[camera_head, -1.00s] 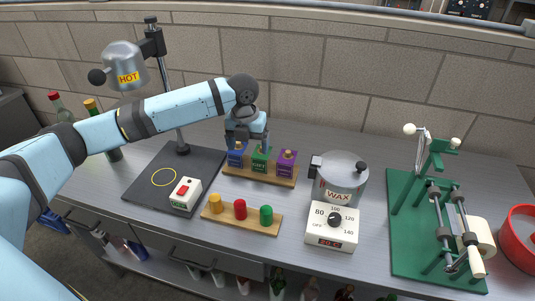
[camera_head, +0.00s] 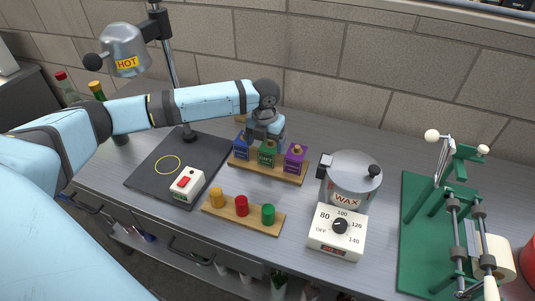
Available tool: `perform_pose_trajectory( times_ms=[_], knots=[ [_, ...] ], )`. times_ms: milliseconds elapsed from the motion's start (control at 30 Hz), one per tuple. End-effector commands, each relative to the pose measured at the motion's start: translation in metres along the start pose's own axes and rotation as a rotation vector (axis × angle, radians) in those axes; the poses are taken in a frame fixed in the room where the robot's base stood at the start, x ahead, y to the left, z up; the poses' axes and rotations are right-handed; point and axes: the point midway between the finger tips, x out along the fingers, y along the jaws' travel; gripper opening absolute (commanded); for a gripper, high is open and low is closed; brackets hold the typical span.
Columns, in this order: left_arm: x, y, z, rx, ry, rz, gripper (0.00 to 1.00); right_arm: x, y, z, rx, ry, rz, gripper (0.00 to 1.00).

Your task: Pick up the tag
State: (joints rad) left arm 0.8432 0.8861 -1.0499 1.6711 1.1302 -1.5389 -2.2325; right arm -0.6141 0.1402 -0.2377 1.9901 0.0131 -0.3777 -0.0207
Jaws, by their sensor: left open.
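I cannot pick out a tag for certain in the camera_head view. My left gripper (camera_head: 266,139) hangs pointing down above a wooden rack (camera_head: 272,174) that bears a blue block (camera_head: 242,147), a green block (camera_head: 267,154) and a purple block (camera_head: 295,160). The gripper is open, near the knobs of the blue and green blocks, and partly covers them. Its fingertips are small, and I cannot tell whether they touch anything. A tan piece (camera_head: 240,89) shows partly behind my left forearm; it may be wood. My right gripper is out of view.
In front stands a rack (camera_head: 226,213) with yellow, red and green pieces. A WAX pot (camera_head: 352,181) on a dial heater (camera_head: 337,236) and a green-based machine (camera_head: 421,236) are right. A dark mat (camera_head: 145,181), switch box (camera_head: 187,184), HOT lamp (camera_head: 124,49) and bottles are left.

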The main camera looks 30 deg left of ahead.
Motion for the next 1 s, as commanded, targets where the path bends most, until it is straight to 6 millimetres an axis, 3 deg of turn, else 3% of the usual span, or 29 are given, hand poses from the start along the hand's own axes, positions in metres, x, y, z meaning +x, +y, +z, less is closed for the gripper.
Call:
perform_pose_trajectory(
  times_ms=[333, 600, 800, 1000],
  knots=[
    [0.044, 0.0, 0.003, 0.0, 0.002, 0.0, 0.87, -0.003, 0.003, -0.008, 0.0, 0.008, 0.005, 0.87],
    [0.05, 0.0, 0.003, 0.0, 0.0, -0.001, 0.87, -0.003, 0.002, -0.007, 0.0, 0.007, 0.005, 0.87],
    [0.05, 0.0, 0.003, 0.0, 0.0, -0.001, 0.49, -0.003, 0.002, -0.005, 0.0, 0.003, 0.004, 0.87],
    [0.05, 0.0, 0.003, 0.0, 0.0, -0.001, 0.49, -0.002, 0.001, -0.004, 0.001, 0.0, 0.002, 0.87]
  ],
)
